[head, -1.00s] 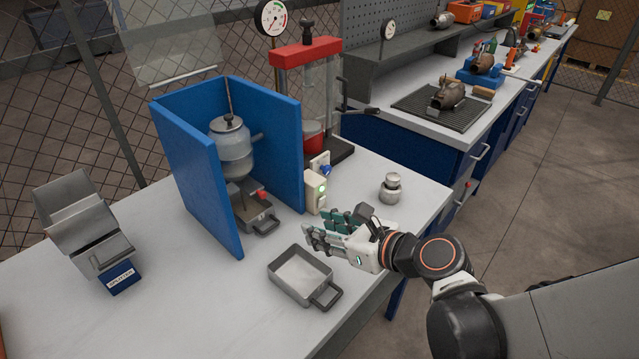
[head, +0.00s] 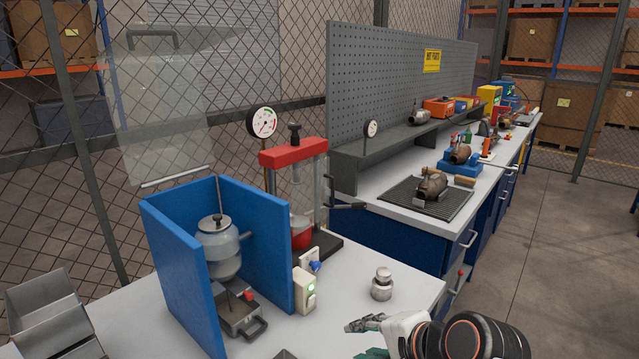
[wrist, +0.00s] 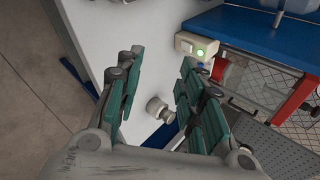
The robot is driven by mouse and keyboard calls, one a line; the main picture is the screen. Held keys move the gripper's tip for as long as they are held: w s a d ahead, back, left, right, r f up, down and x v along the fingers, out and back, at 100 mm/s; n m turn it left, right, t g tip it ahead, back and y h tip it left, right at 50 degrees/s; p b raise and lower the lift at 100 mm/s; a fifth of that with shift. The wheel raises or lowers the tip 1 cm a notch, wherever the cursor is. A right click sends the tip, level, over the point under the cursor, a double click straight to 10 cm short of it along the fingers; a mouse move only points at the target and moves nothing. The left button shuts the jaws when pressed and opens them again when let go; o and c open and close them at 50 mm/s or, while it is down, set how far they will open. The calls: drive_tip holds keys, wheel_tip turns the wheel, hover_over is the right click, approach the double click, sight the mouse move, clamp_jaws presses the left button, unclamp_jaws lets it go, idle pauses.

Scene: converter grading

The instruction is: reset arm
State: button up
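My gripper (head: 375,338) is at the bottom of the head view, partly cut off by the frame edge, at the front right of the white table. In the wrist view my gripper (wrist: 150,95) shows its two green-padded fingers spread apart, with nothing held between them. A small metal weight (head: 382,284) stands upright on the table behind my gripper. It also shows in the wrist view (wrist: 158,108), in the gap between the fingers but farther off, on the table.
A blue three-sided shield (head: 178,275) surrounds a grey vessel (head: 219,246). A red-topped press (head: 294,152) and a switch box (head: 305,290) with a green light stand beside it. A metal scoop-shaped bin (head: 50,318) is at left. A second bench (head: 385,230) extends behind; open floor lies right.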

drive_tip(key=s+d+r+n+h, duration=0.3)
drive_tip(key=s+d+n+h, duration=0.2)
drive_tip(key=d+n, duration=0.6)
drive_tip(key=shift+s+d+r+n+g, duration=0.25)
drive_tip(key=shift+s+n+g, duration=0.15)
drive_tip(key=shift+s+n, duration=0.5)
drive_tip(key=shift+s, duration=0.15)
idle(5.8)
